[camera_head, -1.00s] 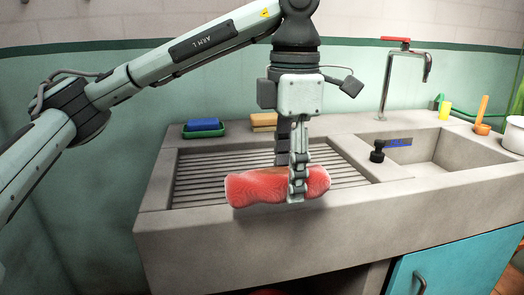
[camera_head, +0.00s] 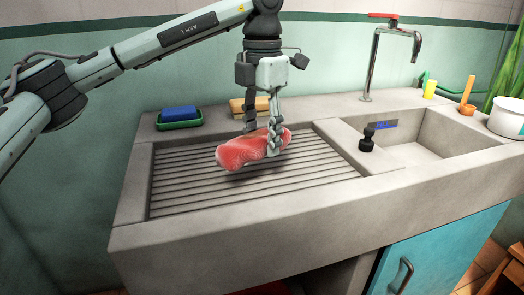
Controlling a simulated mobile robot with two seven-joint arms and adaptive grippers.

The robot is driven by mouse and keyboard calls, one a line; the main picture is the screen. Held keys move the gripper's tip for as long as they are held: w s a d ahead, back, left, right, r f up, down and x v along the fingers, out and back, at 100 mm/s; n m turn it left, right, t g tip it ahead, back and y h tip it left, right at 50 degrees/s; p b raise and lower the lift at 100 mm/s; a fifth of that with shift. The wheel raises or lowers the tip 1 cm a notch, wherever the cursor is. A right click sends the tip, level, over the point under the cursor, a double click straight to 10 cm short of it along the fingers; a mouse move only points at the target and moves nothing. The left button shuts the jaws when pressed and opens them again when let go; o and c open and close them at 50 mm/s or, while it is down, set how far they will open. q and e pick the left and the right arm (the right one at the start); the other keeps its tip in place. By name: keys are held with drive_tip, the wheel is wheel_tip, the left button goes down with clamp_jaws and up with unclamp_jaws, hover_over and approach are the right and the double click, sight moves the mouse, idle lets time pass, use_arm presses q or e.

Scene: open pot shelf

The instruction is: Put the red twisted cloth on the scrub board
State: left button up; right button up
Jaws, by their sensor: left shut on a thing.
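The red twisted cloth (camera_head: 240,153) is a thick roll with a pale, mottled surface. My left gripper (camera_head: 263,148) is shut on it from above, a finger on each side, near the right part of the roll. The cloth is over the ridged scrub board (camera_head: 215,195), which is set into the left of the grey stone sink unit. A dark shadow lies under the cloth; whether it touches the ridges I cannot tell. My right gripper is not in view.
A blue sponge in a green dish (camera_head: 180,123) and yellow-brown blocks (camera_head: 240,106) stand on the back ledge. To the right are a black stopper (camera_head: 367,140), the basin (camera_head: 420,152), a tap (camera_head: 375,60) and a white pot (camera_head: 508,118). The front ridges are clear.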

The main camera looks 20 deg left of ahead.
sight(263, 130)
use_arm(q)
drive_tip(key=shift+w+a+f, duration=0.1)
drive_tip(key=shift+w+f, duration=0.3)
drive_tip(key=shift+w, duration=0.2)
drive_tip(key=shift+f, duration=1.95)
drive_tip(key=shift+f, duration=0.15)
drive_tip(key=o, duration=1.3)
wheel_tip(263, 130, up, 12)
drive_tip(key=shift+r, duration=0.2)
